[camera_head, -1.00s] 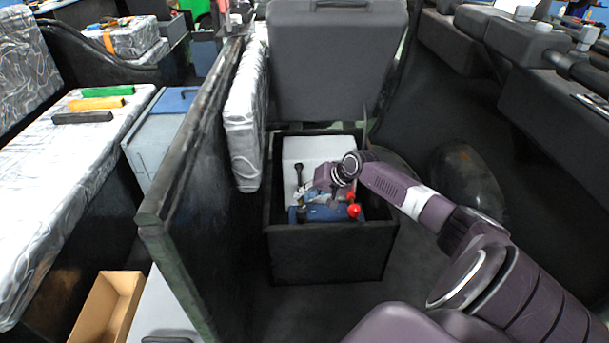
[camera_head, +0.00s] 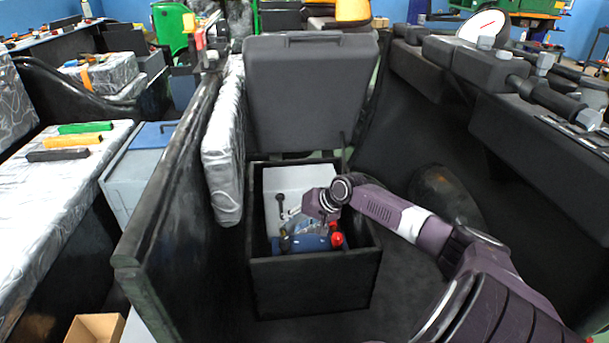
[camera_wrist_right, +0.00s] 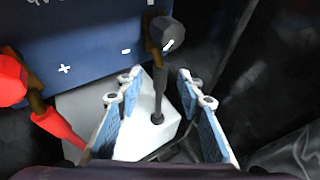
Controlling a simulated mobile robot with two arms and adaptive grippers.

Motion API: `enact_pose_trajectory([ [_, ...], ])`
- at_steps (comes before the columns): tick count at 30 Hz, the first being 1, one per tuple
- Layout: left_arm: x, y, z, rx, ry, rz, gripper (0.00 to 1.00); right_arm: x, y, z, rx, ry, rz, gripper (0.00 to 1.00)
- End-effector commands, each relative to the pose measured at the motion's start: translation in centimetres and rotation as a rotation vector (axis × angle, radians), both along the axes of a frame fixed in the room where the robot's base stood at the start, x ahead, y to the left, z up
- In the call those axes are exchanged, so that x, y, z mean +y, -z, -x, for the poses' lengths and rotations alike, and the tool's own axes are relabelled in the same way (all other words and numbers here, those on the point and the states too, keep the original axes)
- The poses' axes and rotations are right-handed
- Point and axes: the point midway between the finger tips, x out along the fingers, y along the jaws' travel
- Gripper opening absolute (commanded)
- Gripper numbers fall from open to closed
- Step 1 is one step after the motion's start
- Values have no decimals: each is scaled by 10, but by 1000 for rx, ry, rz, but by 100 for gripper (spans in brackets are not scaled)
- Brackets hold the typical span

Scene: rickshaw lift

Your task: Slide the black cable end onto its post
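The blue battery (camera_head: 305,243) sits in an open black box; plus and minus marks show on the battery in the wrist view (camera_wrist_right: 95,40). The black cable end (camera_wrist_right: 168,33) is by a brownish post (camera_wrist_right: 151,45) near the minus mark; I cannot tell whether it is seated. Its black cable (camera_wrist_right: 158,95) runs to a white block (camera_wrist_right: 133,135). The red cable end (camera_wrist_right: 10,78) is at the plus side. My right gripper (camera_head: 318,207) is over the battery box; in the wrist view its blue-padded fingers (camera_wrist_right: 160,100) are open and empty, either side of the black cable. My left gripper is out of view.
Dark floor lies to the right.

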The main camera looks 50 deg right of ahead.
Motion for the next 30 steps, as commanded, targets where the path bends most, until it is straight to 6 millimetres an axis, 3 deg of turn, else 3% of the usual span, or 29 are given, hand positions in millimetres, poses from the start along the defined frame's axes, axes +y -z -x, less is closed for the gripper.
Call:
enact_pose_trajectory([
  [6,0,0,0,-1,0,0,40,-7,-27,26,5,0,4,34],
  [15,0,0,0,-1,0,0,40,-12,-54,48,4,1,1,34],
  [30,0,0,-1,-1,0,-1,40,-12,-66,55,2,-1,-1,34],
])
